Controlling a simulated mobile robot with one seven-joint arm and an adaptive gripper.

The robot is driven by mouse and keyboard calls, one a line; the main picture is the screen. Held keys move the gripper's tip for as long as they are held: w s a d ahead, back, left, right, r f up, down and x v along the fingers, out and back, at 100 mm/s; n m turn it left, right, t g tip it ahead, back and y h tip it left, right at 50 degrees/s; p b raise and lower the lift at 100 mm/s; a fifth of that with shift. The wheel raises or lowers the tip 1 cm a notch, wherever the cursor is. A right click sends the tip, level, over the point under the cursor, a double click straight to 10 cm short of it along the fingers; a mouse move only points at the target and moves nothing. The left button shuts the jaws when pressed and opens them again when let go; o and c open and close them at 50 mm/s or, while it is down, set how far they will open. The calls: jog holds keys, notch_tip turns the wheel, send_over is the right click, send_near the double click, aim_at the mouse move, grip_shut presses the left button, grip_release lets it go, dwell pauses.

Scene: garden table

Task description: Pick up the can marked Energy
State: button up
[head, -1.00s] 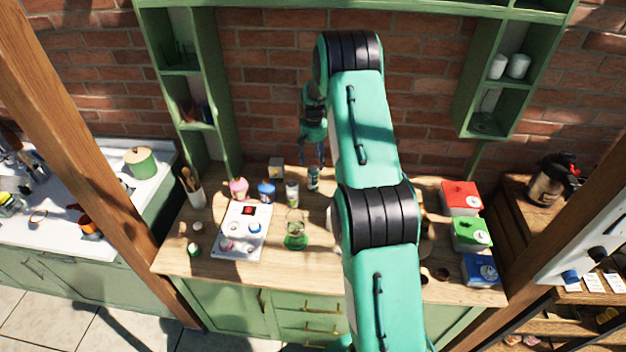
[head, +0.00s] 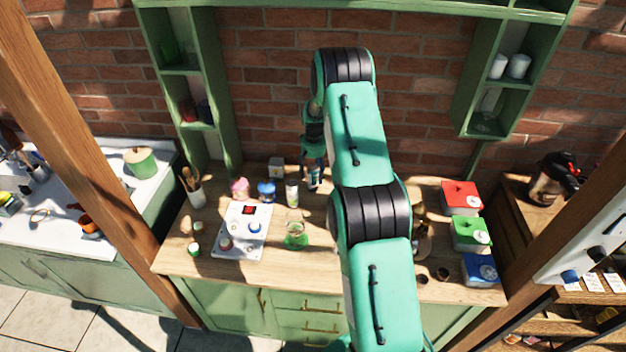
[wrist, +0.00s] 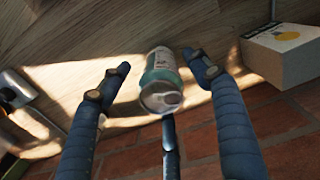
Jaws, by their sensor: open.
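A teal and white can with a silver top (wrist: 163,78) lies between the open fingers of my gripper (wrist: 160,66) in the wrist view; its marking cannot be read. In the head view my gripper (head: 313,162) is over the same can (head: 313,182) near the back of the wooden table, fingers pointing down. The fingers appear apart from the can. A similar-sized white and green container (head: 292,193) stands just left of it.
A grey box (head: 277,167) stands behind, and a blue-lidded jar (head: 266,191) and pink jar (head: 239,187) stand to the left. A green-filled flask (head: 295,236) and a white device (head: 240,230) are in front. The brick wall (head: 270,110) is close behind.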

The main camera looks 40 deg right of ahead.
aim_at(313, 167)
jog(key=shift+f, duration=0.3)
jog(key=shift+a+f, duration=0.1)
jog(key=shift+f, duration=2.5)
grip_shut()
jog(key=shift+r, duration=0.1)
jog(key=shift+r, duration=4.95)
